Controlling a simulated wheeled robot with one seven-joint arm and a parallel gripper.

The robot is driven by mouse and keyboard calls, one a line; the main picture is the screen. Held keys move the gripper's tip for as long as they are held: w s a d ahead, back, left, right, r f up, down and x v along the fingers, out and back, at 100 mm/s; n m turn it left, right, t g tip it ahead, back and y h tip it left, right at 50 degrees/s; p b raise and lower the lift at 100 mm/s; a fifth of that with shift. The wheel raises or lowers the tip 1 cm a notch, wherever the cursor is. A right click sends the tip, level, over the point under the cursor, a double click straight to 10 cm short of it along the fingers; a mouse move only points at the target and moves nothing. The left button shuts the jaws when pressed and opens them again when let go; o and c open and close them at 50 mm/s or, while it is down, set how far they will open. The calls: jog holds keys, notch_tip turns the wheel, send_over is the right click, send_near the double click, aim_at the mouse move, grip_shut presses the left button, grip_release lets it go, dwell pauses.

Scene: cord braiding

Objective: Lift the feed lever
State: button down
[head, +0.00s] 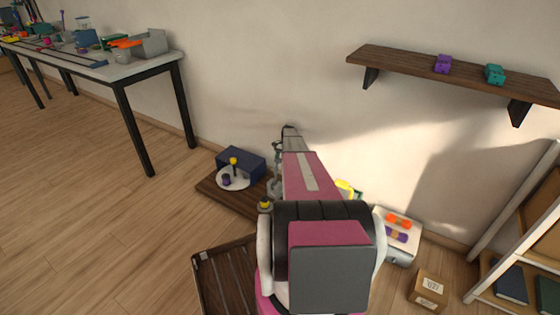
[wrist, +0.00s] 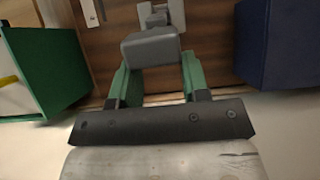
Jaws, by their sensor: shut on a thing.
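In the wrist view my gripper (wrist: 157,58) has its two green fingers on either side of a grey block-shaped handle, which I take to be the feed lever (wrist: 152,46). The gripper is shut on it. Behind the handle, a lighter grey metal mount (wrist: 162,13) sits on a brown wooden board (wrist: 215,35). In the head view my arm covers the gripper and the lever, so the lever's angle cannot be told there.
In the wrist view a green box (wrist: 48,65) stands left and a navy block (wrist: 283,45) right. In the head view a navy box (head: 243,161) and a white round stand (head: 232,184) are left of my arm. A white box (head: 402,253) and a cardboard box (head: 428,289) are right.

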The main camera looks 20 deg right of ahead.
jog(key=shift+f, duration=0.25)
jog(key=c, duration=0.6)
grip_release()
jog(key=shift+r, duration=0.1)
jog(key=s+a+r, duration=0.1)
jog(key=a+r, duration=1)
jog(key=shift+s+a, duration=0.3)
jog(key=shift+s, duration=0.1)
